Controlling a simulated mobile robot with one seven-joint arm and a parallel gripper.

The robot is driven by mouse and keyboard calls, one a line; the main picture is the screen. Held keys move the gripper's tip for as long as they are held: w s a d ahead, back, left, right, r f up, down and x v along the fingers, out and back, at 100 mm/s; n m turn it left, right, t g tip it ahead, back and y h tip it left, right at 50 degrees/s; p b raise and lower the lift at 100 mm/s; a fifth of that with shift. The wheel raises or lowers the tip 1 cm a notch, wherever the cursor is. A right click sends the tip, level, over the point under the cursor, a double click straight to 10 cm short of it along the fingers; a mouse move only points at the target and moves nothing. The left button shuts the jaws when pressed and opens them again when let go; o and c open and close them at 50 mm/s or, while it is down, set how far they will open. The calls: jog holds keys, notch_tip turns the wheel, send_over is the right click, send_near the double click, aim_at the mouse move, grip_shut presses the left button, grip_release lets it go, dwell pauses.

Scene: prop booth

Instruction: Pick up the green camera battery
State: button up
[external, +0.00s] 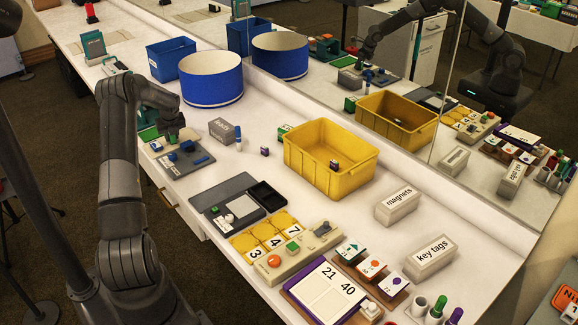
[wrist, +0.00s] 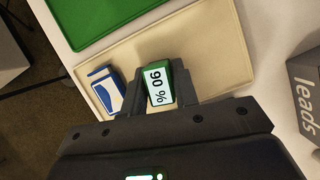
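The green camera battery (wrist: 158,84) has a white label reading "90 %" and sits at the beige tray (wrist: 215,55) in the wrist view. My gripper (wrist: 160,92) reaches over that tray, with one dark finger on each side of the battery. The fingers lie very close to its sides; whether they press on it cannot be told.
A blue and white block (wrist: 105,90) lies just left of the battery. A green tray (wrist: 95,18) lies beyond. The grey "leads" box (external: 222,130) stands right of my gripper. A blue tub (external: 211,80) and yellow bin (external: 300,160) stand farther off.

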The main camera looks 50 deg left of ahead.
grip_shut()
